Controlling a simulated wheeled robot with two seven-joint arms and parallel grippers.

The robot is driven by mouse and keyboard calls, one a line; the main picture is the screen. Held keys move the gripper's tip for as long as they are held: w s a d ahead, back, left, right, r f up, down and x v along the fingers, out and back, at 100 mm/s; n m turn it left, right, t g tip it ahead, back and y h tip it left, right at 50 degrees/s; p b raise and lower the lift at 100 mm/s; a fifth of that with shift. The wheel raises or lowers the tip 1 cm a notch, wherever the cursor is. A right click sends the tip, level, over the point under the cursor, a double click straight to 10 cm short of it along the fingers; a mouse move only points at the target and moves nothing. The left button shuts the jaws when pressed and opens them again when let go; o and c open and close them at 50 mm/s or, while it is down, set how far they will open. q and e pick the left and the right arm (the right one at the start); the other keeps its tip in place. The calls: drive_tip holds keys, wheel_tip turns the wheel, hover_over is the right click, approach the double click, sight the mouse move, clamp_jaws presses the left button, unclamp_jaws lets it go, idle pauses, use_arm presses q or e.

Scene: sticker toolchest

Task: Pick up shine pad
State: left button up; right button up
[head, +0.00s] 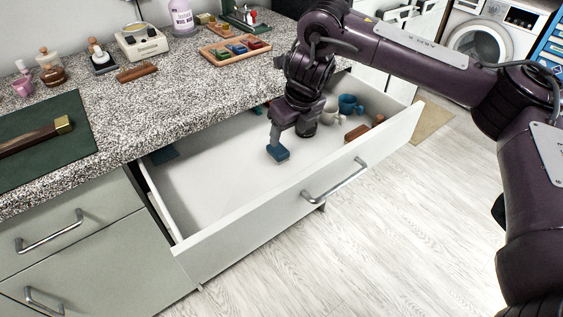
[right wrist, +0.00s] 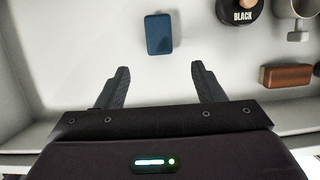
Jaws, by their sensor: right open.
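A small dark-blue rectangular block, which looks like the shine pad (head: 279,153), is in the open drawer (head: 225,180). In the right wrist view the blue pad (right wrist: 158,34) lies flat on the white drawer floor, beyond the fingertips and roughly centred between them. My right gripper (head: 276,136) reaches down into the drawer above the pad. In the right wrist view its two dark fingers (right wrist: 160,70) are spread, with nothing between them. My left gripper is not in view.
To the right in the drawer are a jar marked BLACK (right wrist: 240,12), a brown block (right wrist: 287,75), a grey mug (right wrist: 297,22) and a blue cup (head: 350,104). The drawer's left part is mostly clear. The speckled counter (head: 180,105) stands behind, holding a tray (head: 235,51).

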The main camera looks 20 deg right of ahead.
sight(282, 152)
drive_tip(key=x, duration=0.8)
drive_tip(key=shift+w+f, duration=0.1)
drive_tip(key=c, duration=1.1)
